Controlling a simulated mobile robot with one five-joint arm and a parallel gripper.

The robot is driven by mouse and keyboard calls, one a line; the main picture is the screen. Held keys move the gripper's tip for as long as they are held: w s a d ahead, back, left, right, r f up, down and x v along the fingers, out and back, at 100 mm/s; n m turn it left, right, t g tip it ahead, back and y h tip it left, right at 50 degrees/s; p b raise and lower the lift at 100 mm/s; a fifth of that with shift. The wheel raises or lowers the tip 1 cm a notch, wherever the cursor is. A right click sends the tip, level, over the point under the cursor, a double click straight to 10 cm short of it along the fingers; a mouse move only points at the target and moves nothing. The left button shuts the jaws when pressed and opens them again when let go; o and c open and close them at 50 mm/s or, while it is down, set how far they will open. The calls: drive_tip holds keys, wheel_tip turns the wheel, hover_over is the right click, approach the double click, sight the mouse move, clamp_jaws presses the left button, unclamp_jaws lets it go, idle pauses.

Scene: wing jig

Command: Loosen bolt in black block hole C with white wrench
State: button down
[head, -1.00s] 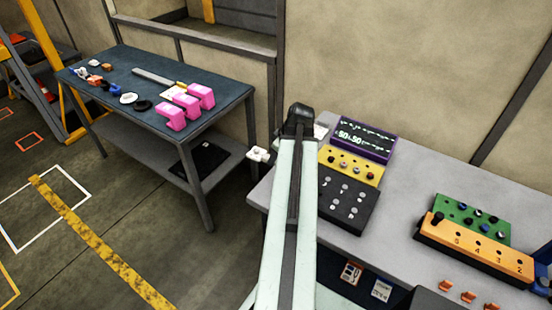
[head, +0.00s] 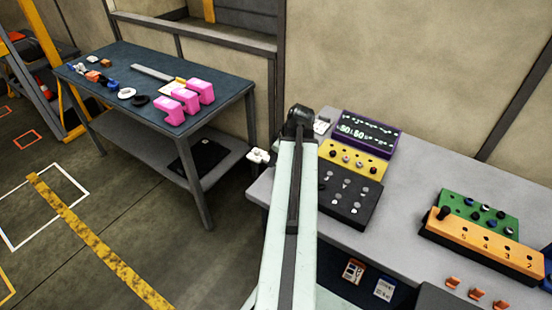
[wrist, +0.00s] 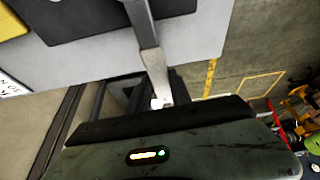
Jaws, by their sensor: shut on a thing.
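The black block (head: 349,212) lies on the grey table, right of my arm, with several round grey spots on its top. I cannot read which is hole C or make out its bolt. The block's edge also shows at the top of the wrist view (wrist: 80,18). My gripper (wrist: 160,105) is shut on a pale grey-white shaft, which I take to be the white wrench (wrist: 150,55). The shaft runs up across the table edge and out of the wrist view beside the black block; its far end is hidden.
A yellow block (head: 348,170) and a purple display (head: 369,145) stand behind the black block. Green (head: 506,229) and orange (head: 482,245) blocks stand at the right. A blue-topped table (head: 118,58) at the left holds pink blocks (head: 187,98). The grey table's middle (head: 412,190) is clear.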

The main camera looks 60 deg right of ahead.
drive_tip(key=shift+f+b, duration=0.85)
drive_tip(key=shift+s+a+r+n+y, duration=0.1)
drive_tip(key=shift+a+n+y, duration=0.15)
drive_tip(key=shift+a+n, duration=0.4)
drive_tip(key=shift+s+a+r+n+y, duration=0.1)
drive_tip(key=shift+a+n+y, duration=0.15)
drive_tip(key=shift+a+n, duration=0.35)
drive_tip(key=shift+s+a+r+n+y+p, duration=0.1)
drive_tip(key=shift+s+a+n+y+p, duration=0.1)
drive_tip(key=shift+a+n, duration=0.4)
drive_tip(key=shift+s+a+n+y+p, duration=0.15)
drive_tip(key=shift+s+a+n+y, duration=0.05)
drive_tip(key=shift+a+n, duration=0.35)
drive_tip(key=shift+g, duration=0.3)
